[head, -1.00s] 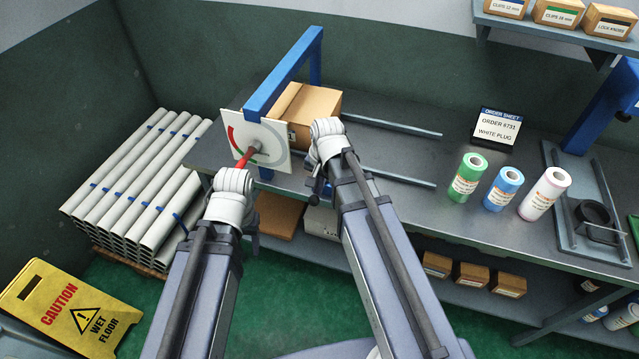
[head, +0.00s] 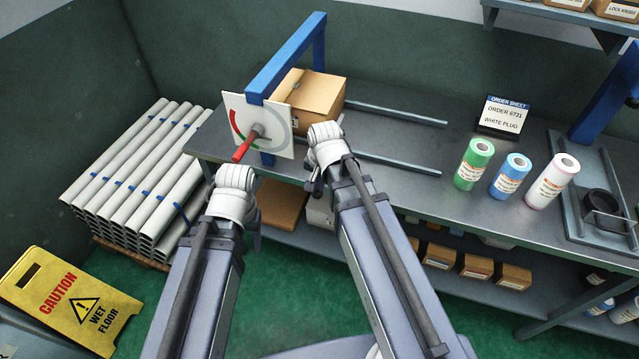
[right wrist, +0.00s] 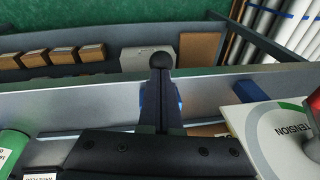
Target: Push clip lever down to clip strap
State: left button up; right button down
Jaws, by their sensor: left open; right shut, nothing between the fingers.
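The red lever handle (head: 246,147) angles down-left from the hub of a white dial plate (head: 278,144) at the blue frame's front. The plate reads TENSION in the right wrist view (right wrist: 283,128). My left gripper (head: 257,238) is open, below the lever and apart from it; its fingers are mostly hidden by the wrist. My right gripper (head: 315,186) is shut and empty at the bench's front edge, right of the dial. In the right wrist view, a round black knob (right wrist: 162,61) shows at my fingers' end; I cannot tell whether it is the clip lever or whether they touch.
A cardboard box (head: 308,94) sits under the blue frame (head: 290,55) on the metal bench (head: 400,130). Green (head: 474,164), blue (head: 510,176) and white (head: 552,181) rolls stand to the right. Stacked pipes (head: 135,180) and a yellow caution sign (head: 72,300) are at left.

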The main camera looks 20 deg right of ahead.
jog(key=shift+s, duration=0.15)
jog(key=shift+w+d+r+p, duration=0.2)
jog(key=shift+r+p, duration=0.2)
jog(key=shift+p, duration=0.15)
jog(key=p+v, duration=1.2)
jog(key=shift+s, duration=0.2)
jog(key=shift+r, duration=0.15)
jog(key=s+a+f+n+g+h+b, duration=0.1)
jog(key=s+a+f+n+g+b, duration=0.1)
jog(key=s+a+f+n+b, duration=0.4)
jog(key=s+a+n, duration=0.3)
jog(key=a+n, duration=0.1)
jog(key=n, duration=0.1)
jog(key=shift+s+f+n+g, duration=0.35)
jog(key=shift+f+n+g, duration=0.05)
